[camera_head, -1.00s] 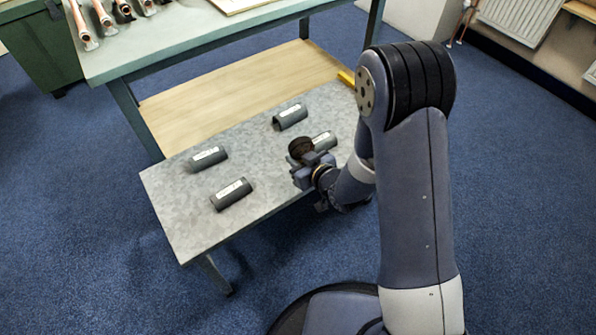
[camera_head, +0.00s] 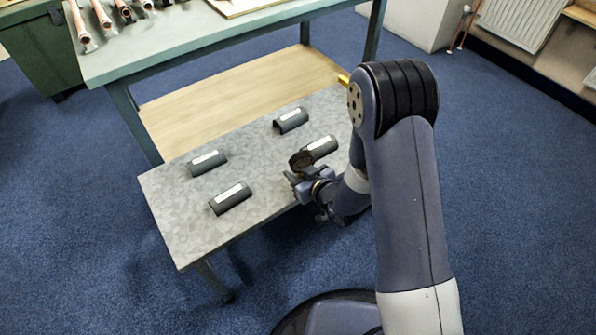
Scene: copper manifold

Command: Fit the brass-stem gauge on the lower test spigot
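My gripper (camera_head: 297,182) is over the right front part of the low grey table (camera_head: 180,225). A dark round gauge (camera_head: 301,160) is at its fingers, tilted, and moves with it; the gripper looks shut on it. The fingertips are small and partly hidden, and no brass stem can be made out. The gauge is just left of a grey half-round cover (camera_head: 320,146) with a white label. I cannot pick out the lower test spigot in this view.
More labelled grey half-round covers lie on the low table: one at the back (camera_head: 291,120), one at left (camera_head: 208,162), one in front (camera_head: 231,197). Behind stands a green bench (camera_head: 180,50) with several copper pipes (camera_head: 103,18) at its far left and a wooden lower shelf (camera_head: 240,92).

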